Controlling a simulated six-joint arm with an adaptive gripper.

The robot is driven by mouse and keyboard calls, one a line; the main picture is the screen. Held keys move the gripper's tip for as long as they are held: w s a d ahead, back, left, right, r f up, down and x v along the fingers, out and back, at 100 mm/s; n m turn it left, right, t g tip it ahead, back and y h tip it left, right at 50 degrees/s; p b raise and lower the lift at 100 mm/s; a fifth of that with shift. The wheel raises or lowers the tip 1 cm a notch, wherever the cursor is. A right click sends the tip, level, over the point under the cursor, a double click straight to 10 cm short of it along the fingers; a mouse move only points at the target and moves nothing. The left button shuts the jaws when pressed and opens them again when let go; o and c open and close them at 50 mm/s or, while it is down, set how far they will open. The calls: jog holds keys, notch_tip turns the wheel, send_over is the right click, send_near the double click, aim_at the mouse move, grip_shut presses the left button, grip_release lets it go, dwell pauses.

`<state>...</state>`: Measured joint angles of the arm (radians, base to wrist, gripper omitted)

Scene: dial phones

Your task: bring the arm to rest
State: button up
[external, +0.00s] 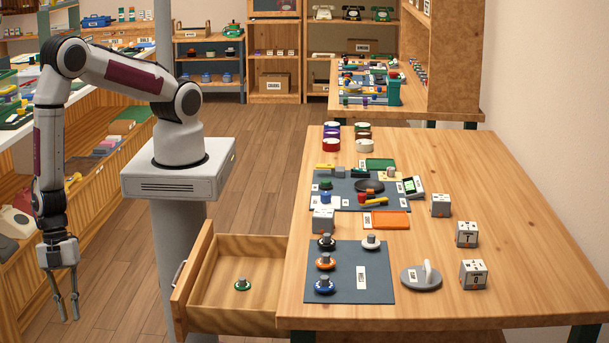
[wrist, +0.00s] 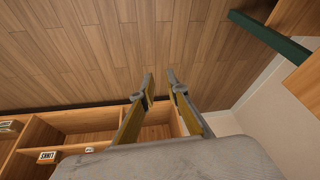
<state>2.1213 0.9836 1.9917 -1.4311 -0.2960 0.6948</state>
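My gripper (external: 67,308) hangs at the far left of the external view, pointing down, to the left of my base and away from the table. Its two fingers are apart, with nothing between them. In the wrist view the fingers (wrist: 160,82) also show apart and empty, with wooden floor and shelving beyond. My arm is bent over to the left from its base, with the forearm hanging down beside the left shelves.
An open drawer (external: 268,312) of the wooden table (external: 430,277) holds a green dial (external: 242,285). A dark mat (external: 348,254) carries several dials. Shelves with goods (external: 88,155) stand close behind my arm. Floor (external: 250,185) lies between shelves and table.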

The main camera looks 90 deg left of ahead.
jog(key=w+d+r+n+g, duration=0.1)
jog(key=w+r+g, duration=0.1)
jog(key=w+r, duration=0.45)
jog(key=w+d+r+n+g, duration=0.1)
jog(key=w+r+g, duration=0.15)
jog(key=r, duration=0.65)
jog(key=w+a+r+n+y, duration=0.1)
jog(key=w+a+r, duration=0.45)
jog(key=w, duration=0.25)
jog(key=w+a+r+n, duration=0.1)
jog(key=w+a+r, duration=0.4)
jog(key=w+r, duration=0.25)
jog(key=w+a+r+n+t, duration=0.1)
jog(key=w+a+r, duration=0.25)
jog(key=a, duration=0.25)
jog(key=w+a+r+n+t+y, duration=0.1)
jog(key=w+a+r+n, duration=0.1)
jog(key=w+a, duration=0.35)
jog(key=w+a+r+n+t, duration=0.1)
jog(key=w+a+r, duration=0.1)
jog(key=w+a, duration=0.3)
jog(key=w+a+r+n+t+y, duration=0.1)
jog(key=a+r+n+t, duration=0.1)
jog(key=a, duration=0.8)
jog(key=w+a+r+n+t, duration=0.2)
jog(key=a+r+n, duration=0.3)
jog(key=a, duration=0.6)
jog(key=shift+r+n+t+y, duration=0.3)
jog(key=shift+r+t+y, duration=0.1)
jog(key=shift+r+t, duration=0.35)
